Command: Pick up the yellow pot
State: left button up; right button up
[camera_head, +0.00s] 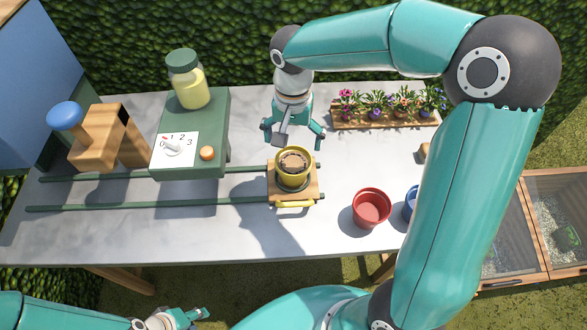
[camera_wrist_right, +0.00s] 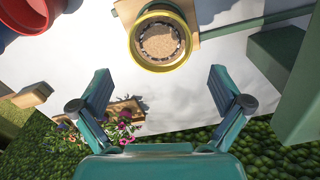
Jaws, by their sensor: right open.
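The yellow pot (camera_head: 293,180) stands upright in a wooden holder (camera_head: 279,193) on the table. It has brown, soil-like contents. It also shows near the top middle of the right wrist view (camera_wrist_right: 161,66). My right gripper (camera_head: 296,142) is open and empty, just behind and above the pot, its fingers apart from the rim. In the right wrist view, the two fingers of my right gripper (camera_wrist_right: 168,92) are spread wide on either side below the pot. My left gripper (camera_head: 190,316) is at the bottom edge of the head view, away from the pot, and its jaws are too small to judge.
A red pot (camera_head: 371,208) and a blue pot (camera_head: 411,204) stand to the right, the blue one partly behind my right arm. A flower tray (camera_head: 388,125) is at the back. A green machine with a jar (camera_head: 188,80) stands left. Dark rails (camera_head: 150,205) run to the holder.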

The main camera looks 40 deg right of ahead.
aim_at(294, 171)
notch_tip(294, 171, down, 8)
jog(key=shift+d+f+p, duration=0.1)
jog(key=shift+d+p, duration=0.05)
jog(key=shift+p, duration=0.5)
jog(key=shift+c, duration=0.2)
jog(key=c, duration=1.1)
